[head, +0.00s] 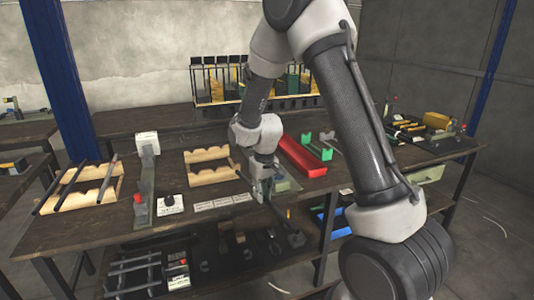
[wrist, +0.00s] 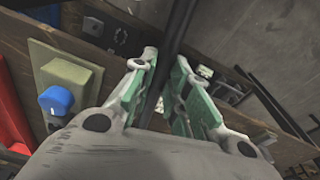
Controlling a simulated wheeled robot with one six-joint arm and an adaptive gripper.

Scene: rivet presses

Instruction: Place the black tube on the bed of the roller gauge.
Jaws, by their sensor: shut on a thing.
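My gripper (head: 262,187) is shut on the black tube (wrist: 181,30), which runs between its green-padded fingers (wrist: 172,98) in the wrist view. In the head view the black tube (head: 276,213) slants down to the right from the gripper, above the front part of the bench; the arm hides part of it. A grey-green base (head: 288,183) lies just right of the gripper, partly hidden. A tall grey-green stand (head: 147,178) with a white box on top and a red knob stands to the left. I cannot tell for certain which is the roller gauge.
A wooden rack (head: 101,171) at the left holds several dark tubes. An emptier wooden rack (head: 204,155) stands left of my gripper, behind pale label plates (head: 222,202). A red tray (head: 303,156) and green blocks (head: 318,147) are behind right. A blue button (wrist: 56,100) shows in the wrist view.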

